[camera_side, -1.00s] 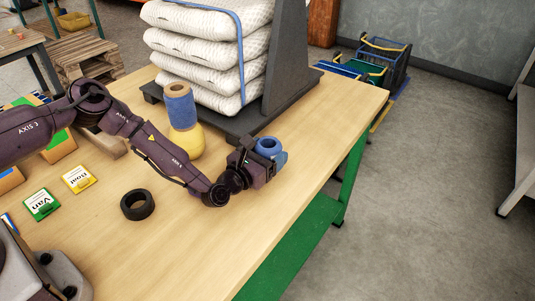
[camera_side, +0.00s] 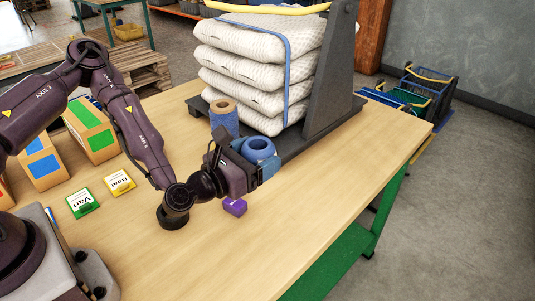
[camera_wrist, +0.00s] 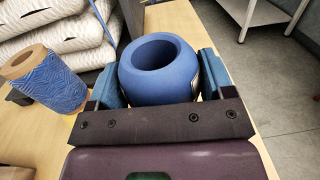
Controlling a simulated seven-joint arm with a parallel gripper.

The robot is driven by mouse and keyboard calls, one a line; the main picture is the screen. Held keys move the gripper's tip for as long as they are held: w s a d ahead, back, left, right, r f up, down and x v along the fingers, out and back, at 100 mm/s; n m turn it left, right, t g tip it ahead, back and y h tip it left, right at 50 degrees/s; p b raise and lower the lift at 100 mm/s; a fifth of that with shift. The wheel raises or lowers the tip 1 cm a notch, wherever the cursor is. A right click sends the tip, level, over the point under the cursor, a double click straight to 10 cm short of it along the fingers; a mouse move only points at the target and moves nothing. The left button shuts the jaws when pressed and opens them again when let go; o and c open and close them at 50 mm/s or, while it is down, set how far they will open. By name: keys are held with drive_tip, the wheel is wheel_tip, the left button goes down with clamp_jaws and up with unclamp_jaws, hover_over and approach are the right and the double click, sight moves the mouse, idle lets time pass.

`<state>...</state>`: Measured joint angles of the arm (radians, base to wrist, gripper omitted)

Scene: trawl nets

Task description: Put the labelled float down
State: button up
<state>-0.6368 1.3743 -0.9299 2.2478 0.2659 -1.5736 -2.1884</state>
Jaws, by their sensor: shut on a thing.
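The float is blue and rounded, with a wide round opening in its top (camera_side: 259,146). My gripper (camera_side: 259,163) is shut on it, and the float sits upright between the two fingers. In the wrist view the float (camera_wrist: 158,75) fills the space between the blue-padded fingers (camera_wrist: 155,90). A sliver of a pale label shows at its right side, and most of the label is hidden. I cannot tell how far the float's underside is above the bench.
A wooden bench (camera_side: 300,215) carries stacked white sacks (camera_side: 245,80), a blue-wrapped roll (camera_side: 224,118), a black ring (camera_side: 172,217), a purple block (camera_side: 235,207), a green "Van" card (camera_side: 83,203) and a yellow "Boat" card (camera_side: 120,182). The front right of the bench is clear.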

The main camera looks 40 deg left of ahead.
wheel_tip(320, 180, up, 12)
drive_tip(key=a+f+n+g+y, duration=0.25)
drive_tip(key=a+n+y, duration=0.5)
drive_tip(key=a, duration=0.65)
drive_tip(key=s+a+r+n+g+y, duration=0.1)
drive_tip(key=s+a+n+g+y, duration=0.3)
drive_tip(key=a, duration=0.4)
drive_tip(key=s+a+r+n+g+y, duration=0.1)
drive_tip(key=s+a+n+g+y, duration=0.2)
drive_tip(key=a+y, duration=0.35)
wheel_tip(320, 180, down, 11)
drive_tip(key=a+g, duration=0.1)
drive_tip(key=g, duration=0.1)
drive_tip(key=w+a+f, duration=0.2)
drive_tip(key=w+f, duration=0.1)
drive_tip(key=w+a+f, duration=0.2)
drive_tip(key=w+f, duration=0.1)
drive_tip(key=w, duration=0.1)
drive_tip(key=w+a+f, duration=0.2)
drive_tip(key=w, duration=0.2)
drive_tip(key=shift+w+a+f, duration=0.25)
drive_tip(key=shift+a+f, duration=0.1)
drive_tip(key=shift+f, duration=0.05)
drive_tip(key=shift+w+a+f, duration=0.2)
drive_tip(key=shift+w+f, duration=0.1)
drive_tip(key=shift+f, duration=0.1)
drive_tip(key=shift+w+a+f, duration=0.1)
drive_tip(key=shift+f, duration=1.55)
